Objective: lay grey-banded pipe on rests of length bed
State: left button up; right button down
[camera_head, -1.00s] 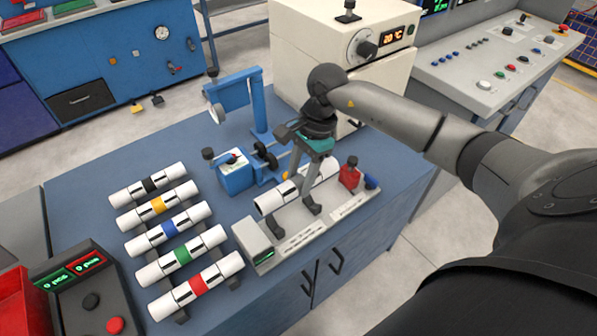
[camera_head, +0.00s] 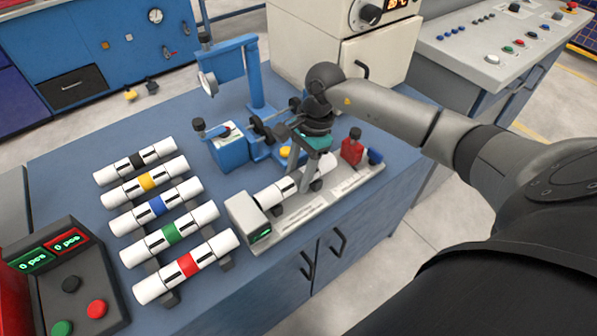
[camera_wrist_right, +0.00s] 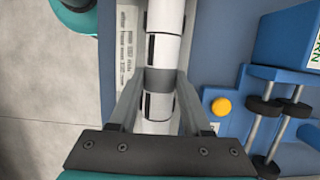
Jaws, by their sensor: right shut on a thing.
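The white pipe with a grey band (camera_head: 279,189) lies lengthwise along the length bed (camera_head: 300,221), between its end block with a green display and the red part at its other end. My right gripper (camera_head: 307,191) points down over the bed and is shut on this pipe. In the right wrist view the grey band (camera_wrist_right: 160,81) sits between the two fingers (camera_wrist_right: 160,105). The pipe is at or just above the rests; the rests are mostly hidden, so contact cannot be told. My left gripper is not in view.
Several pipes with coloured bands lie on a rack (camera_head: 226,262) at the left. A blue device (camera_head: 229,147) with a tall blue stand is behind the bed. A red clamp-like part (camera_head: 352,148) is at the bed's right end. A button box (camera_head: 68,283) is at front left.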

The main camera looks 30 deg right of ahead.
jog(key=shift+f+b, duration=0.45)
jog(key=shift+b, duration=0.1)
dwell(0.7)
jog(key=shift+c, duration=1.4)
grip_release()
jog(key=p+v, duration=0.1)
jog(key=v, duration=1.4)
jog(key=shift+r, duration=0.1)
